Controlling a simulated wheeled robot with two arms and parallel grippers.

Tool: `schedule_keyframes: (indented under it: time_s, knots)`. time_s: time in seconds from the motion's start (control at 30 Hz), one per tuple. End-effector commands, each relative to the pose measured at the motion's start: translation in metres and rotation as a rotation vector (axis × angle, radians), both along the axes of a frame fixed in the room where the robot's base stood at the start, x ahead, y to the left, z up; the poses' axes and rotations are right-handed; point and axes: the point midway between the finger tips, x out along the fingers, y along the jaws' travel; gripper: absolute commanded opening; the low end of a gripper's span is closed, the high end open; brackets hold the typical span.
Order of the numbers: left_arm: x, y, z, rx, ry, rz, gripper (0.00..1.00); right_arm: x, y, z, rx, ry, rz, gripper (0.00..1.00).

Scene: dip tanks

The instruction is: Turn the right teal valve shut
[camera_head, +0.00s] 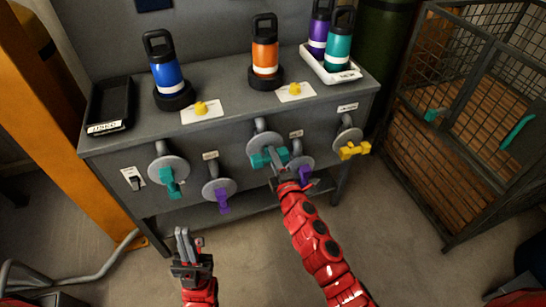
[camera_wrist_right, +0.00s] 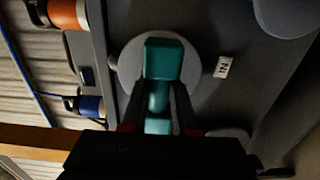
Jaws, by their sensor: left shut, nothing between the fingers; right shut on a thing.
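The right teal valve (camera_head: 262,158) is on the front panel of the bench, in front of a round grey disc; its handle lies roughly sideways in the head view. My right gripper (camera_head: 277,170) is shut on this handle. In the right wrist view the teal handle (camera_wrist_right: 163,60) stands between the dark fingers (camera_wrist_right: 160,112), with the grey disc behind it. Another teal valve (camera_head: 170,180) is at the left of the panel, its handle hanging down. My left gripper (camera_head: 184,238) is shut and empty, low in front of the bench, apart from the valves.
Two purple valves (camera_head: 222,198) and a yellow valve (camera_head: 353,150) share the panel. Blue (camera_head: 166,72), orange (camera_head: 265,55), purple and teal bottles stand on top, with a black tray (camera_head: 110,100) at left. A wire cage (camera_head: 470,110) stands at right; an orange post (camera_head: 70,130) at left.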

Motion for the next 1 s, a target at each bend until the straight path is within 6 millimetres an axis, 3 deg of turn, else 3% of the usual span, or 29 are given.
schedule_keyframes:
  time_s: [0.3,0.33,0.5,0.83,1.0]
  knots:
    - [0.0,0.0,0.0,0.0,0.0,0.0,0.0,-0.001,0.0,-0.003,0.003,0.005,-0.001,0.0]
    - [0.0,0.0,0.0,0.0,0.0,0.0,0.0,-0.001,0.0,-0.003,0.003,0.005,-0.001,0.31]
    - [0.0,0.0,0.0,0.0,0.0,0.0,0.0,0.0,0.0,-0.002,0.002,0.004,-0.001,0.57]
    - [0.0,0.0,0.0,0.0,0.0,0.0,0.0,-0.003,-0.001,-0.001,0.0,0.002,-0.001,0.57]
    - [0.0,0.0,0.001,0.0,0.0,0.0,0.0,-0.022,-0.007,0.0,0.001,0.0,0.001,0.57]
